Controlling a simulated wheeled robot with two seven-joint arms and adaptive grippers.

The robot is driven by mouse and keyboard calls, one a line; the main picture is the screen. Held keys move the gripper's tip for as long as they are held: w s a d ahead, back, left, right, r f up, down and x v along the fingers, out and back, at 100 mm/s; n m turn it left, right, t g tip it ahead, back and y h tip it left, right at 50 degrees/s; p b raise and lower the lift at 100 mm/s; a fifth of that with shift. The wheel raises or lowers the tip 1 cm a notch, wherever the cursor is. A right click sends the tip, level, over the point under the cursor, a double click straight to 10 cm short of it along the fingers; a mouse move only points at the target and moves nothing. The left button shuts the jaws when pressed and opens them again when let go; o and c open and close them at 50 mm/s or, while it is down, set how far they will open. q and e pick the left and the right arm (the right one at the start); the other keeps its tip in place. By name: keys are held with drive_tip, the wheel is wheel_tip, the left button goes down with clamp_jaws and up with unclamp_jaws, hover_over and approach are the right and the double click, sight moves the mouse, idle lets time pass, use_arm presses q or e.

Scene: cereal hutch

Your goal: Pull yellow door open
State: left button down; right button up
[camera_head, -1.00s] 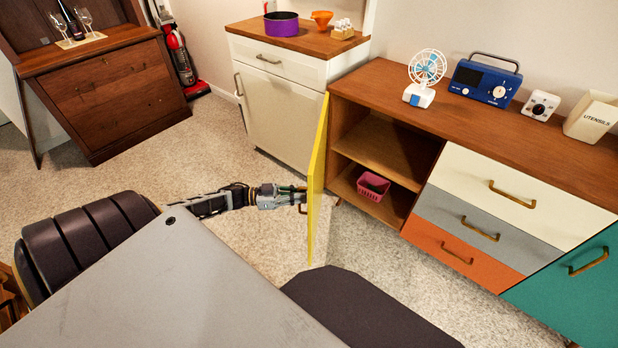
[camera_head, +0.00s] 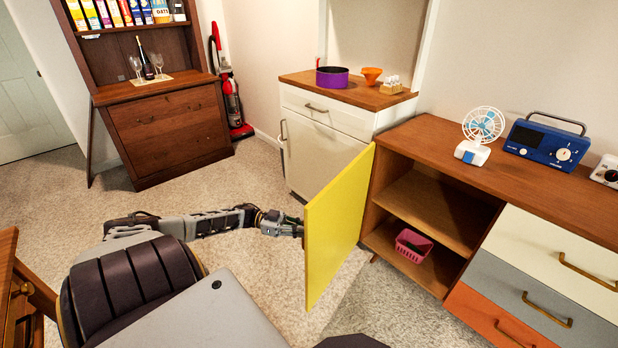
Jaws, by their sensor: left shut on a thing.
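The yellow door (camera_head: 335,228) stands swung out from the left end of the wooden sideboard (camera_head: 425,140). Its broad yellow face shows, and the shelves behind it are exposed. My left gripper (camera_head: 297,228) reaches in from the left to the door's far side, where the handle is hidden by the door. The gripper is shut, and its fingertips are mostly hidden behind the door's edge. My right gripper is not in view.
A pink basket (camera_head: 413,245) sits on the lower open shelf. A white cabinet (camera_head: 320,150) stands behind the door, close to its top edge. A brown hutch (camera_head: 170,125) and a red vacuum (camera_head: 230,95) are at the back left.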

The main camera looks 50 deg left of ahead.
use_arm(q)
drive_tip(key=a+b, duration=0.2)
drive_tip(key=a, duration=0.4)
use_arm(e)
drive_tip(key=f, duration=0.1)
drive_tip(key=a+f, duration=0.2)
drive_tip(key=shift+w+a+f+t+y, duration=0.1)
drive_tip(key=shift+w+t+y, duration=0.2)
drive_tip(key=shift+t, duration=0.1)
use_arm(q)
drive_tip(key=c, duration=1.5)
unclamp_jaws()
drive_tip(key=shift+s+a, duration=0.1)
drive_tip(key=shift+v, duration=5.85)
drive_tip(key=shift+a+f, duration=0.1)
